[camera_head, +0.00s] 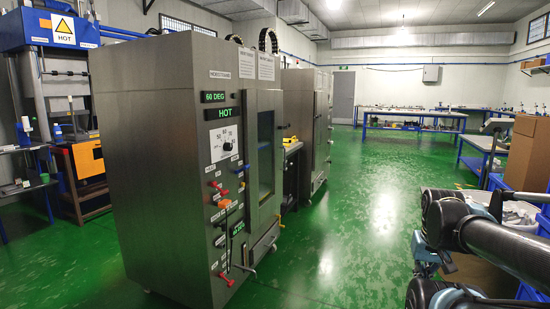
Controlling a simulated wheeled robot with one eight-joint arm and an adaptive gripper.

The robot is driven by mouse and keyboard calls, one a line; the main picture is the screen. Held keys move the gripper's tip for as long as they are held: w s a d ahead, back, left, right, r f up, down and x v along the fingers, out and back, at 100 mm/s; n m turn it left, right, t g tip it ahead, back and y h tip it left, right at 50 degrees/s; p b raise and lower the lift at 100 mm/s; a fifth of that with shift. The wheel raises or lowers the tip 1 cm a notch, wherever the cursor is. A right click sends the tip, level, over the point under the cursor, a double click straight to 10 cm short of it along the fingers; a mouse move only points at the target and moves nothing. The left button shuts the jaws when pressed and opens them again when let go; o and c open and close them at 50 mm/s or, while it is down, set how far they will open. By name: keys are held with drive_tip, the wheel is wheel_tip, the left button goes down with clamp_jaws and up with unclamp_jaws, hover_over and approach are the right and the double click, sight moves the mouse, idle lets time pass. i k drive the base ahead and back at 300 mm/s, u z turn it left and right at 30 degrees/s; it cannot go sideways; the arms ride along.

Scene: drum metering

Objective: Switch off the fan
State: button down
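No fan is plainly visible, and I cannot tell which control belongs to one. A tall steel cabinet (155,150) stands left of centre with a control panel on its narrow front. The panel has a lit "60 DEG" display (214,97), a lit "HOT" display (223,113) and a dial (226,145). Below are small red, blue and orange switches or levers (222,190), then another green display (238,229) and a red-handled lever (226,279). Their small labels are unreadable. My arm is folded at the lower right, well apart from the cabinet; my gripper is not discernible.
The cabinet's windowed door (265,150) appears closed. A second steel cabinet (307,125) stands behind it. A cardboard box (527,152) is at right. Green floor (370,215) is clear between cabinet and arm.

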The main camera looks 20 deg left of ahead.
sight(246, 167)
drive_tip(key=u, duration=0.35)
drive_tip(key=i, duration=1.1)
drive_tip(key=u, duration=0.7)
